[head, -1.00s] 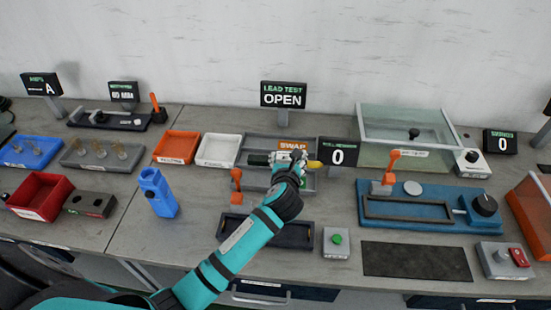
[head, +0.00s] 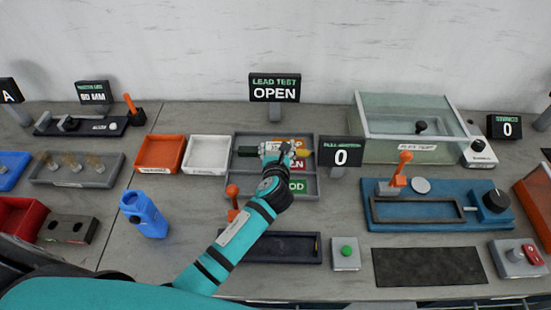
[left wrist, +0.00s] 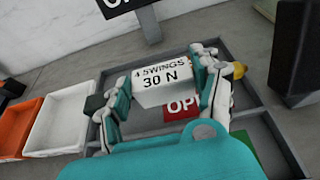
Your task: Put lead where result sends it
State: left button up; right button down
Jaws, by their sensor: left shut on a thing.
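The lead test sign (head: 274,89) reads OPEN. Below it, a grey tray (head: 234,180) has labels for SWAP in orange at the back, OPEN in red (left wrist: 182,107) in the middle and GOOD in green (head: 297,186) at the front. My left gripper (head: 277,151) is over the back and middle of the tray, shut on the lead. The lead's dark end (head: 247,151) sticks out left and its yellow end (head: 303,153) right. In the left wrist view, a white block (left wrist: 165,83) marked 30 N sits between the fingers. Contact with the tray is unclear. My right gripper is out of view.
Orange (head: 160,168) and white (head: 207,168) bins stand left of the tray. A counter sign (head: 341,168) reading 0 stands close at its right. An orange-knobbed lever (head: 232,191) and a dark tray (head: 310,262) are in front.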

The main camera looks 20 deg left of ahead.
pick_arm(q)
jog(key=shift+f, duration=0.7)
notch_tip(320, 180, down, 3)
jog(key=shift+w+a+r+b, duration=0.1)
jog(key=shift+a+r+b, duration=0.1)
jog(key=shift+b, duration=0.15)
jog(key=shift+d+f, duration=0.1)
jog(key=shift+f, duration=0.35)
jog(key=o, duration=1.2)
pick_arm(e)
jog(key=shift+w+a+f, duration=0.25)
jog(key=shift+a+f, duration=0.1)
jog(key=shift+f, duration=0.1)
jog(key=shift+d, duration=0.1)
